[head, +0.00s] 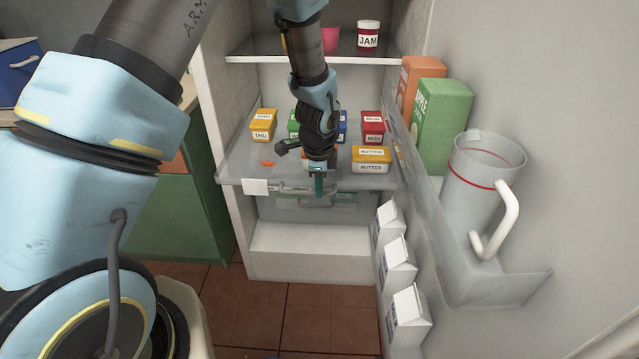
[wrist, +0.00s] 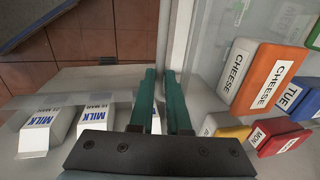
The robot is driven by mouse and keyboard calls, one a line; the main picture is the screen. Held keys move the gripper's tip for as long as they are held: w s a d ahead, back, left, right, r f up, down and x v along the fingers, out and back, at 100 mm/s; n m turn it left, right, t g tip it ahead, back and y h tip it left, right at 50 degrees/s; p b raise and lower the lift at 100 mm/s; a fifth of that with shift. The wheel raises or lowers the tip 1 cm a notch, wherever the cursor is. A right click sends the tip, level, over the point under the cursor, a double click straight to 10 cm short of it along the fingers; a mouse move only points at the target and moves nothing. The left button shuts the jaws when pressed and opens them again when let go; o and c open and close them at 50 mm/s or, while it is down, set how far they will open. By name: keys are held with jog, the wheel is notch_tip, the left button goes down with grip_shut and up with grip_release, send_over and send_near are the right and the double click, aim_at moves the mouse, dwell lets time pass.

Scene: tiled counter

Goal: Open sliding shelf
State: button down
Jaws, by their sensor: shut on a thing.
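The sliding shelf (head: 238,158) is a clear shelf in the open fridge, with a pale front edge and a bar-like handle (head: 345,188) along it. Several food boxes stand on it, including a yellow and white butter box (head: 371,160). My gripper (head: 318,188) points down at the middle of the front edge, its green fingers shut on the handle. In the wrist view, my gripper's fingers (wrist: 160,82) lie on both sides of the pale front bar, and the shelf (wrist: 205,45) is to their right. The exact contact is partly hidden by the fingers.
The open fridge door is at the right, with a pitcher (head: 484,180) and a green juice carton (head: 441,122) in its bin. Several milk cartons (head: 397,264) stand lower on the door side. An upper shelf (head: 260,56) holds a jam jar (head: 368,36). Tiled floor in front is clear.

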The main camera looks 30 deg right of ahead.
jog(key=shift+s+a, duration=0.1)
jog(key=shift+s, duration=0.05)
jog(key=c, duration=0.9)
grip_release()
jog(key=shift+r, duration=0.1)
jog(key=r, duration=0.3)
jog(key=s+r, duration=0.1)
jog(key=r, duration=0.3)
jog(key=a+r+b, duration=0.1)
jog(key=r, duration=0.2)
jog(key=shift+s+r, duration=0.25)
jog(key=shift+s, duration=0.15)
